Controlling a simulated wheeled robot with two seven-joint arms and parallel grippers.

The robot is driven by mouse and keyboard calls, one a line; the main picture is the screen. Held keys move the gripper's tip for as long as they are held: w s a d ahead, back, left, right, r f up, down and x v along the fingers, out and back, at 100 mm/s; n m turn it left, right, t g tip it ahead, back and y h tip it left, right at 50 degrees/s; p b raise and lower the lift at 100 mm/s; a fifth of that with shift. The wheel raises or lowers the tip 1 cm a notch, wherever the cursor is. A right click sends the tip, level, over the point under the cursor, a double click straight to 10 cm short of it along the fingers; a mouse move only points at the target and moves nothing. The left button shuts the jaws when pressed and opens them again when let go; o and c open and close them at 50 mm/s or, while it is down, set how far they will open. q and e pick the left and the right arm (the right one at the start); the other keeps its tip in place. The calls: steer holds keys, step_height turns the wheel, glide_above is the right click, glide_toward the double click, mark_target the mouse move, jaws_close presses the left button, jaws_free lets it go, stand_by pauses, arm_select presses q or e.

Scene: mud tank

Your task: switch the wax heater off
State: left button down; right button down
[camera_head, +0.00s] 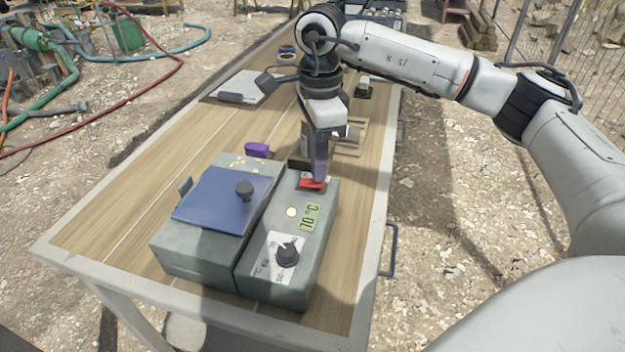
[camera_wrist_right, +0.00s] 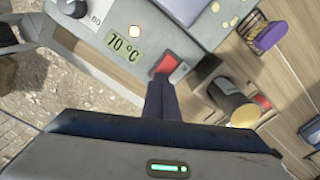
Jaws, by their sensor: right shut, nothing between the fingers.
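The wax heater (camera_head: 205,250) is a grey-green box on the wooden table, with a blue lid with a black knob on its left part. Its control part (camera_head: 318,245) on the right carries a dial (camera_head: 287,254), a green display (camera_head: 306,217) reading 70 °C, a round pale light and a red switch (camera_head: 312,184). The red switch also shows in the right wrist view (camera_wrist_right: 165,65). My right gripper (camera_head: 319,180) is shut and empty, pointing down with its fingertips at the switch. I cannot tell whether they touch it. The fingers partly cover the switch. My left gripper is out of view.
A purple object (camera_head: 257,150) lies behind the heater. A white board (camera_head: 240,88) with a dark item lies farther back on the table. Other small items stand behind my right gripper. The table's left side is clear.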

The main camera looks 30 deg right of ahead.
steer(key=shift+f+b, duration=0.5)
steer(key=shift+f, duration=0.3)
stand_by(0.4)
steer(key=shift+r+p, duration=2.65)
steer(key=shift+r, duration=0.9)
